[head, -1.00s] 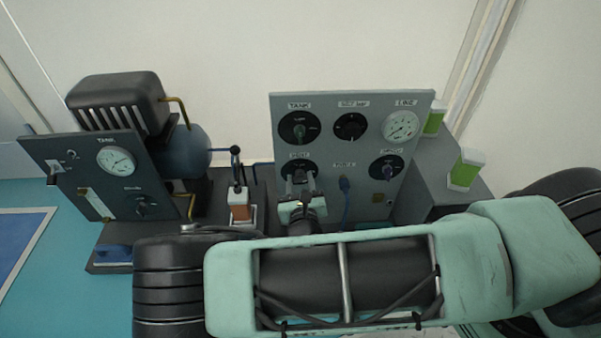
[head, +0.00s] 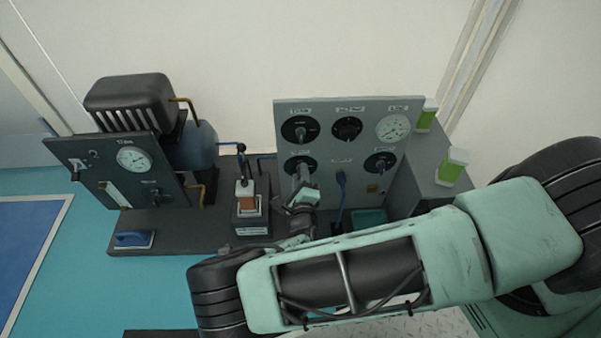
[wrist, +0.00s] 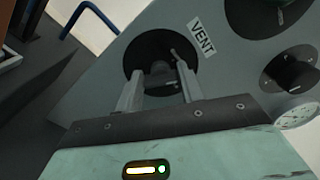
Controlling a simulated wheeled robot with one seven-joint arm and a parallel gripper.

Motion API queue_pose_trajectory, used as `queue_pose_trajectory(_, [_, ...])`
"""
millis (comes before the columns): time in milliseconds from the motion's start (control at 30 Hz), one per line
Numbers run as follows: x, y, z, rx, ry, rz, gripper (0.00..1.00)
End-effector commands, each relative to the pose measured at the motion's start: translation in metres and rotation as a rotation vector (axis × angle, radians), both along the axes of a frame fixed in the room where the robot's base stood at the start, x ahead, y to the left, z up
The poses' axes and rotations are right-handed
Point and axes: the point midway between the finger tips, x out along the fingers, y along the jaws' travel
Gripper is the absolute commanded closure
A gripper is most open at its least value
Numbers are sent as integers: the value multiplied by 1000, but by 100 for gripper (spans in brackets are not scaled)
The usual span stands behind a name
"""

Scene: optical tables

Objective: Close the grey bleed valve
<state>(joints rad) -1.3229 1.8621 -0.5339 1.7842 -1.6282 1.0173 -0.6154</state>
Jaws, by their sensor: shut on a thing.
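The grey panel (head: 335,104) stands upright behind my arm. Its lower-left black dial (head: 289,162) carries the grey bleed valve's handle, mostly hidden by my fingers in the head view. In the wrist view the dial (wrist: 148,46) sits beside a VENT label, and the handle (wrist: 158,73) shows dark between my fingers. My gripper (head: 303,172) is shut on this handle, its fingers on either side of it; it also shows in the wrist view (wrist: 160,76). The wrist is rolled, so the label appears tilted there.
A green-handled dial (head: 300,130) and a black selector (head: 347,129) are above, with a gauge (head: 393,128) at upper right. A blue-handled dial (head: 381,162) is to the right. A blue hose (head: 342,195) hangs nearby. A small lever pump (head: 245,205) stands left.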

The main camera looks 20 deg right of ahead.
Motion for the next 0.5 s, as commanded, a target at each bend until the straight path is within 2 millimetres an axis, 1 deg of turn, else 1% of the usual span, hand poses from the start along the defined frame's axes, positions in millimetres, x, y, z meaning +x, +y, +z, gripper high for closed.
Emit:
queue_pose_trajectory(200, [-1, 0, -1, -180, 60, 1, 85])
queue_pose_trajectory(500, [-1, 0, -2, -357, 117, 0, 85])
